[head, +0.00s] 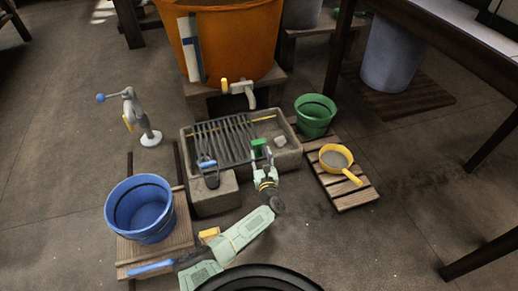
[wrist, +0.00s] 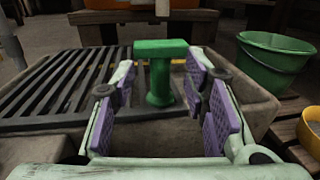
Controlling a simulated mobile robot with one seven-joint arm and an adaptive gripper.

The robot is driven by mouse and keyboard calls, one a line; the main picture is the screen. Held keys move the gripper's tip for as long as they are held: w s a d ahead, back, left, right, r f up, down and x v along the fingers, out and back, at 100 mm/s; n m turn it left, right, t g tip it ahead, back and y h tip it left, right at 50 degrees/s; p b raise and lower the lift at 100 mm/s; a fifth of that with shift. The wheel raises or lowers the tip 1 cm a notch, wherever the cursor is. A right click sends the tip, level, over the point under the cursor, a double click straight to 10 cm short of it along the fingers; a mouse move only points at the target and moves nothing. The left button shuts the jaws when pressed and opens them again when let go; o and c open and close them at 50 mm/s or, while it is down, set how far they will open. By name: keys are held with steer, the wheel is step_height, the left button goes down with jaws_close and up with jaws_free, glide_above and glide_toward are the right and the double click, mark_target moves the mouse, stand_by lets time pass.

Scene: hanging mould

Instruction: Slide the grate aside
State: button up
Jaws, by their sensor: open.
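The grate (head: 218,142) is a dark slatted panel lying across the left part of the stone trough (head: 291,158). In the wrist view its slats (wrist: 60,88) fill the left side. A green T-shaped handle (head: 259,143) stands at the grate's right end; it also shows in the wrist view (wrist: 161,49). My gripper (head: 264,165) is open, at the near side of the handle. In the wrist view its purple-padded fingers (wrist: 160,82) lie left and right of the green post, with gaps on both sides. Whether the post is fully between the pads is unclear.
A yellow-handled tap (head: 240,88) on the orange barrel (head: 235,35) hangs behind the trough. A green bucket (head: 314,118) and yellow pan (head: 336,158) sit on slats at right. A blue bucket (head: 140,210) stands front left. The trough's right part is uncovered.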

mark_target(259, 147)
steer(key=w+b, duration=0.2)
steer(key=w, duration=0.1)
steer(key=w+b, duration=0.1)
steer(key=w, duration=0.1)
steer(key=shift+w+a+f+b, duration=0.15)
steer(key=shift+a+b, duration=0.15)
steer(key=shift+a, duration=0.1)
steer(key=shift+w+r, duration=0.2)
steer(key=shift+w, duration=0.35)
steer(key=shift+c, duration=0.2)
jaws_close()
